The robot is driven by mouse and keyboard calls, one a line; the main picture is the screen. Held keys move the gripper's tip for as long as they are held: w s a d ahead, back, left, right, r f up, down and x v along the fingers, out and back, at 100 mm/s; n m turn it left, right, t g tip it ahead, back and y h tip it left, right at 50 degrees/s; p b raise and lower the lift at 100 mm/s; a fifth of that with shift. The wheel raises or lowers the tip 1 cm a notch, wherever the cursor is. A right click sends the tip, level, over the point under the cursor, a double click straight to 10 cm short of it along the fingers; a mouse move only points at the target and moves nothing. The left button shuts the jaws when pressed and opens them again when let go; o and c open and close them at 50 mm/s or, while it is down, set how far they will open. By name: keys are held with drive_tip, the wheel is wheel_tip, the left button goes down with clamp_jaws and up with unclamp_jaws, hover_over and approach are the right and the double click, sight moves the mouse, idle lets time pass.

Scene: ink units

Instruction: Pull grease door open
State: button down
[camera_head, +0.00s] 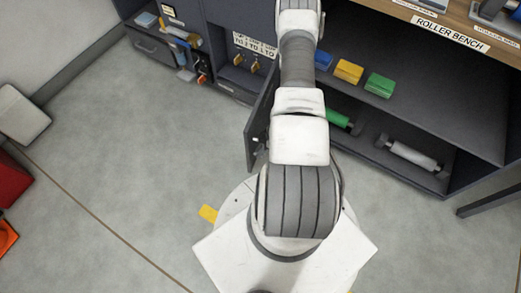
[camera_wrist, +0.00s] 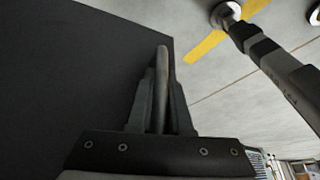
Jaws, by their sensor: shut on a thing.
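A dark grey door (camera_head: 262,115) stands swung out from the cabinet front, just left of my arm in the head view; I take it to be the grease door. A small light fitting shows near its lower end. In the wrist view a broad dark panel (camera_wrist: 75,75) fills the left side. My gripper (camera_wrist: 161,85) is shut on a thin grey upright piece between its fingers, beside the panel's right edge. I cannot tell whether this piece is the handle or the door's edge. My gripper is not visible in the head view.
Blue, yellow and green blocks (camera_head: 348,71) stand on the shelf of the open bay at the right. Rollers (camera_head: 412,155) lie below. A label plate (camera_head: 255,44) with keys beneath is left of the door. The floor (camera_head: 130,130) at left is clear.

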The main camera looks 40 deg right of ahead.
drive_tip(key=shift+s+a, duration=0.2)
drive_tip(key=shift+a, duration=0.2)
drive_tip(key=c, duration=1.1)
unclamp_jaws()
drive_tip(key=shift+d, duration=0.1)
drive_tip(key=shift+w+d, duration=0.1)
drive_tip(key=shift+d, duration=0.05)
drive_tip(key=p+v, duration=0.6)
drive_tip(key=v, duration=1.1)
drive_tip(key=shift+d+r, duration=0.15)
